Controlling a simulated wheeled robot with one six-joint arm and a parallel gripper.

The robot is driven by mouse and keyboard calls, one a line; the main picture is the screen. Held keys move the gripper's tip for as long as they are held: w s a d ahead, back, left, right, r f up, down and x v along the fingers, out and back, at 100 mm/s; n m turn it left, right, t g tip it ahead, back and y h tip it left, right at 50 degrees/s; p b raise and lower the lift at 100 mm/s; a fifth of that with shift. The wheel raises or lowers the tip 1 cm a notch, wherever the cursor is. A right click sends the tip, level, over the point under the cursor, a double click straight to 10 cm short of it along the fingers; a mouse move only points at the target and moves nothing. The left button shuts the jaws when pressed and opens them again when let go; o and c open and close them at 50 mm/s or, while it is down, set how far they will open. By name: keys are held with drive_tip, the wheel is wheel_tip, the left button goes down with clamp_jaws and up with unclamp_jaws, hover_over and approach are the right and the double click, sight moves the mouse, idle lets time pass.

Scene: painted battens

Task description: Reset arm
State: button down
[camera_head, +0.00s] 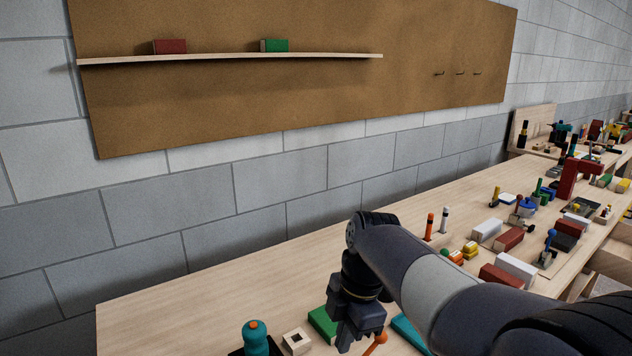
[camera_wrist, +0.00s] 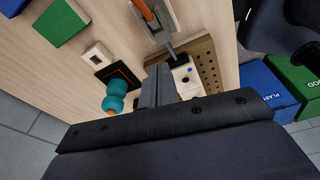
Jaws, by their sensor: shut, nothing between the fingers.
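My gripper (camera_head: 357,318) hangs over the near part of the workbench (camera_head: 230,285), pointing down. Its fingers also show in the wrist view (camera_wrist: 158,85), closed together with nothing between them. Just beside it in the head view lies a green block (camera_head: 323,322), partly hidden by the gripper. An orange-tipped tool (camera_head: 377,341) shows just right of the fingers, and a teal block (camera_head: 408,333) lies partly behind my arm.
A teal bottle-like object (camera_head: 255,338) and a small wooden square with a hole (camera_head: 296,341) stand left of my gripper. Several painted battens and tools crowd the bench to the right. A wall shelf (camera_head: 230,58) holds a red block (camera_head: 170,46) and a green block (camera_head: 274,45).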

drive_tip(key=s+a+f, duration=0.1)
drive_tip(key=s+a, duration=0.1)
drive_tip(key=a, duration=0.2)
wheel_tip(320, 180, up, 9)
drive_tip(key=d, duration=0.1)
drive_tip(key=shift+w+d, duration=0.2)
drive_tip(key=shift+w, duration=0.05)
